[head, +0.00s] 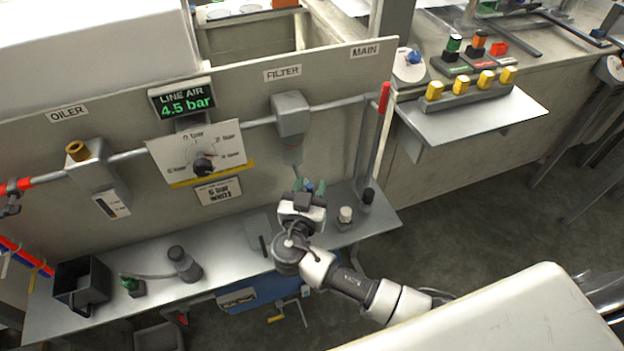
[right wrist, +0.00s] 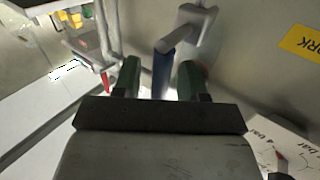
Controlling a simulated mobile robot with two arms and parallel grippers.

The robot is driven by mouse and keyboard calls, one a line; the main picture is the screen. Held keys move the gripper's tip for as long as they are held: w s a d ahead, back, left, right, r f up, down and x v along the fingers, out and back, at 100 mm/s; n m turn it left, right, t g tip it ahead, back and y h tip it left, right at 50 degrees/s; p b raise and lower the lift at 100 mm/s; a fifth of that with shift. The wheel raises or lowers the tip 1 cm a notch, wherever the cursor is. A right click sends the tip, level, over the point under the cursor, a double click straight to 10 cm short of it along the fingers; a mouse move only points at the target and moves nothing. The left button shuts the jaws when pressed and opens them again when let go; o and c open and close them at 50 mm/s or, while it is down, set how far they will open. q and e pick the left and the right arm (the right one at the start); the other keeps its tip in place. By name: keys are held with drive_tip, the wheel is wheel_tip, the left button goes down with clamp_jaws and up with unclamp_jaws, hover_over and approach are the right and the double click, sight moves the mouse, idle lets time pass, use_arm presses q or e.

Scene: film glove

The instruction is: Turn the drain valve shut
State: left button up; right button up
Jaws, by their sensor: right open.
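The filter (head: 291,115) hangs on the pipe of the upright panel, under the FILTER label, with its bowl (head: 293,152) below. My right gripper (head: 309,186) is just under the bowl, its green fingertips pointing towards the panel. In the right wrist view a grey bracket-like stem carries a blue handle (right wrist: 163,68), which looks like the drain valve's lever. It lies between the two open green fingers (right wrist: 160,75), with gaps visible on both sides. My left gripper is not in view.
A steel shelf (head: 218,279) runs below the panel, holding a black bin (head: 82,283), a grey knob-topped fitting (head: 184,263) and small posts (head: 345,216). The regulator dial (head: 204,165) is left of the filter. A red-handled lever (head: 384,97) stands to the right.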

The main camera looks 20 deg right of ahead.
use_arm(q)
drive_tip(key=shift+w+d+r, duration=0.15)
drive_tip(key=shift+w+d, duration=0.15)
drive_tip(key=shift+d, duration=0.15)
use_arm(e)
drive_tip(key=shift+w+d, duration=0.4)
drive_tip(key=shift+w, duration=0.2)
